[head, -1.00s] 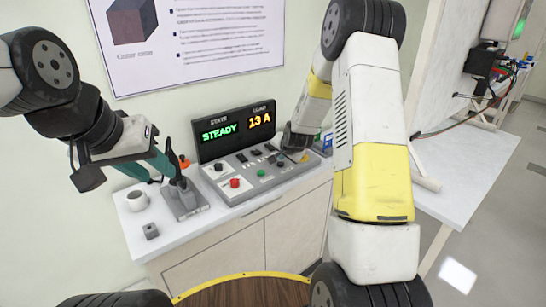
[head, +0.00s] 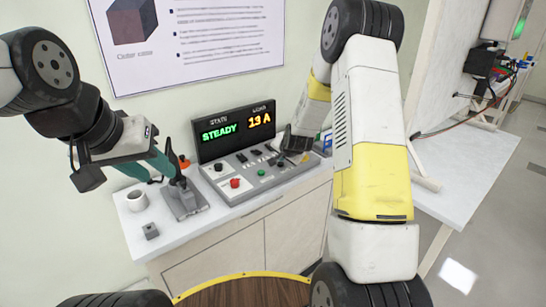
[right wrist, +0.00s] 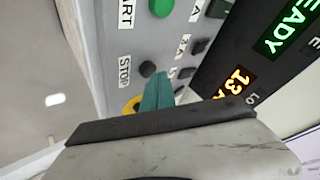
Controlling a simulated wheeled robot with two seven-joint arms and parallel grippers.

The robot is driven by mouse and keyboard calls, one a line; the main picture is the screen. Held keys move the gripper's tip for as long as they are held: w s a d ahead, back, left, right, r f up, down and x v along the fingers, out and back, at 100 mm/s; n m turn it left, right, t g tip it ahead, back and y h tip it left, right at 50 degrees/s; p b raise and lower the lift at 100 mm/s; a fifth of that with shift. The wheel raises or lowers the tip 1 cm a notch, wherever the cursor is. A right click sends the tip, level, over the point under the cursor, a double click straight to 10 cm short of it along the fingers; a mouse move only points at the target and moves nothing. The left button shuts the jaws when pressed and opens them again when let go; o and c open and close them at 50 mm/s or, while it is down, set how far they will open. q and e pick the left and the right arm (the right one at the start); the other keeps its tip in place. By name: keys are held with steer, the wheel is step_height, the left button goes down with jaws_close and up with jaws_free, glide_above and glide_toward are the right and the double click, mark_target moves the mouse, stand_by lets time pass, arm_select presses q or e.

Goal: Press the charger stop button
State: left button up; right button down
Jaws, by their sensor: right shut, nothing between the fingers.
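The grey control panel (head: 258,170) stands on the counter, with its display (head: 235,130) reading STEADY and 13 A. In the right wrist view, a black button (right wrist: 147,69) sits beside the STOP label (right wrist: 124,72), and a green button (right wrist: 162,7) beside the START label. My right gripper (right wrist: 160,84) is shut and empty, its teal fingertips close to the black button; whether they touch it I cannot tell.
A red button (head: 235,183) is on the panel's left part. A yellow button (right wrist: 131,106) is partly hidden by my right fingers. A white mug (head: 136,201) and a small grey block (head: 151,231) stand at the counter's left. A white table (head: 465,165) is at right.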

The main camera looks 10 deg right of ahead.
mark_target(281, 164)
steer(key=shift+f, duration=0.45)
stand_by(0.5)
steer(key=shift+r, duration=0.9)
steer(key=shift+r, duration=0.1)
step_height(281, 164, up, 3)
steer(key=shift+r, duration=0.9)
